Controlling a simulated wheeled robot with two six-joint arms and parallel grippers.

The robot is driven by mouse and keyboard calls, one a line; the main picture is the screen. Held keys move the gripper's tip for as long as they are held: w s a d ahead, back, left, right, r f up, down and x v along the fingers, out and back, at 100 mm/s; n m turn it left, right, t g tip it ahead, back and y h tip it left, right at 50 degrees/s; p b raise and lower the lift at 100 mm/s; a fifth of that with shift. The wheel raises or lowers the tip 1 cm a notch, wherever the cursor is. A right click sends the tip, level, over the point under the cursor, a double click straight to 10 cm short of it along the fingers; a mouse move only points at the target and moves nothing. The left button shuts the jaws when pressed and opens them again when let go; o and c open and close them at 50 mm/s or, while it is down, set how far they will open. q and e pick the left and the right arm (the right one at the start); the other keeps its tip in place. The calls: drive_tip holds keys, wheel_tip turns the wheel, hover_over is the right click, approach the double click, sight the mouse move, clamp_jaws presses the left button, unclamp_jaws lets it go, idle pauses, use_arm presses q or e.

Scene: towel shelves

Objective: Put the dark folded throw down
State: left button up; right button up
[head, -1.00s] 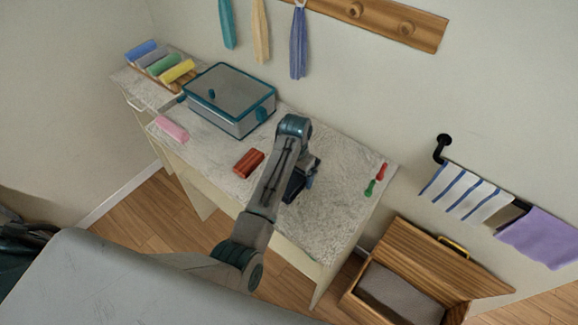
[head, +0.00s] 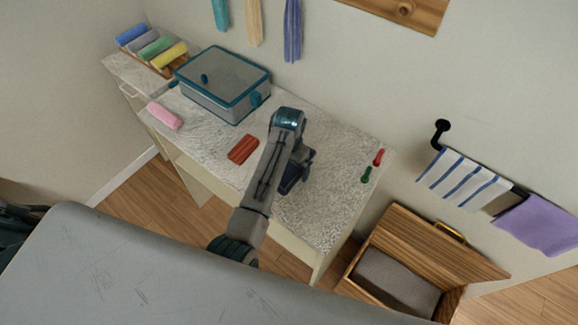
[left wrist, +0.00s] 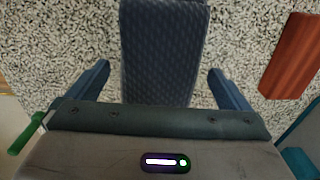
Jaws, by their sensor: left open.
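The dark folded throw (left wrist: 163,45) is a blue-grey textured bundle lying on the speckled worktop in the left wrist view. Its near end is between the two fingers of my left gripper (left wrist: 163,88), with a gap on each side, so the gripper is open around it and not clamped. In the head view, my left gripper (head: 295,180) is low over the right half of the worktop (head: 320,215). The arm and fingers largely hide the throw there. My right gripper is not in view.
A rust-red folded cloth (head: 243,150) lies left of the gripper. A teal-edged box (head: 225,85) and a pink roll (head: 164,115) are further left. Small green (head: 366,175) and red (head: 378,157) items lie near the right edge. An open wooden chest (head: 400,275) stands on the floor.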

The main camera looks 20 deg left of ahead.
use_arm(q)
wheel_tip(320, 180, up, 5)
drive_tip(key=shift+w+r+b, duration=0.1)
drive_tip(key=shift+r+b, duration=0.1)
drive_tip(key=shift+b, duration=0.9)
wheel_tip(320, 180, up, 6)
drive_tip(key=p, duration=0.3)
drive_tip(key=shift+f, duration=0.25)
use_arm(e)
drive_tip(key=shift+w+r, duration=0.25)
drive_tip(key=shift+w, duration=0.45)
